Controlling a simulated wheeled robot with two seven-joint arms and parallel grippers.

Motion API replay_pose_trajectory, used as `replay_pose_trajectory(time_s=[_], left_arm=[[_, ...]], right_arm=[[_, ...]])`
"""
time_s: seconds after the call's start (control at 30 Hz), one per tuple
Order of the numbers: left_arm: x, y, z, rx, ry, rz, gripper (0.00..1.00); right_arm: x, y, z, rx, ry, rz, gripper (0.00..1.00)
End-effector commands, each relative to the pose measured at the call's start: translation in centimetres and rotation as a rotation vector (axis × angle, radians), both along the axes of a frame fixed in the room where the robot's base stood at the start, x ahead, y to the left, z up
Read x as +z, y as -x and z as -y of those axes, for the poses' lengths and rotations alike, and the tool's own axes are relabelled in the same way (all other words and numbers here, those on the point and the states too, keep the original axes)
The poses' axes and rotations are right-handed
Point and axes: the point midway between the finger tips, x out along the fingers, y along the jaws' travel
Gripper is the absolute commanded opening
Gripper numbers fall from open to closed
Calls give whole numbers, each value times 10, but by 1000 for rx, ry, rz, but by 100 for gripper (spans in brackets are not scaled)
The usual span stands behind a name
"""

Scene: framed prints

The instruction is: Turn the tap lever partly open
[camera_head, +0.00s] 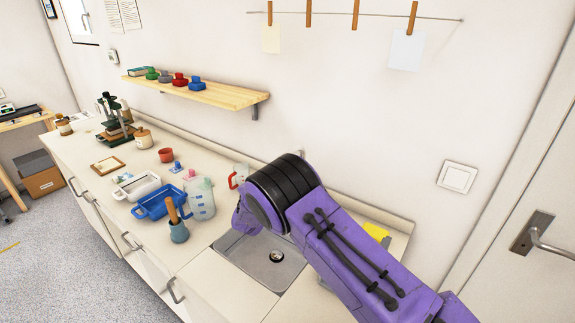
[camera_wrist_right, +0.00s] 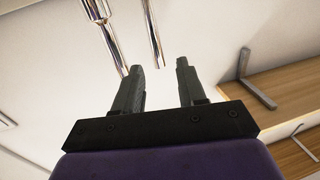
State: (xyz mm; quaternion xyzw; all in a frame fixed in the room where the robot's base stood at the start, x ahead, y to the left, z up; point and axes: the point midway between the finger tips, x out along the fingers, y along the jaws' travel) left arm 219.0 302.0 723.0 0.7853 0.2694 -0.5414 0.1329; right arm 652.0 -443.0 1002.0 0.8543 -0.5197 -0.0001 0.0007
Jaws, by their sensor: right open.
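In the right wrist view, my right gripper (camera_wrist_right: 159,68) is open, with nothing between its two dark fingers. Two chrome parts of the tap show just beyond the fingertips: a thicker piece (camera_wrist_right: 104,34) at the upper left and a thin rod (camera_wrist_right: 153,35) ahead of the gap. I cannot tell for sure which one is the lever, or whether a finger touches either. In the head view, my purple right arm reaches over the steel sink (camera_head: 262,262) and hides the tap and the right gripper. My left gripper is in neither view.
Left of the sink stand a measuring jug (camera_head: 201,199), a blue tray (camera_head: 158,203) and a blue-grey pot with a wooden handle (camera_head: 179,232). A red-and-white mug (camera_head: 239,174) is close to my arm. A wooden shelf (camera_head: 215,92) hangs on the wall above.

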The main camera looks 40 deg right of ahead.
Motion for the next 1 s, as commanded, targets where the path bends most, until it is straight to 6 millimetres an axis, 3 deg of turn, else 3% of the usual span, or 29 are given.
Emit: replay_pose_trajectory(time_s=[0.1,0.3,0.7,0.83,1.0], left_arm=[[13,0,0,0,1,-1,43],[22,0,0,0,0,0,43],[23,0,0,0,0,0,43],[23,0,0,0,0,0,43],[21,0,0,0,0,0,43]], right_arm=[[3,-12,27,-4,0,-1,41],[1,-31,60,-2,0,0,41],[0,-38,72,0,1,0,41],[0,-38,72,0,0,-1,0],[-1,-38,71,1,4,0,0]])
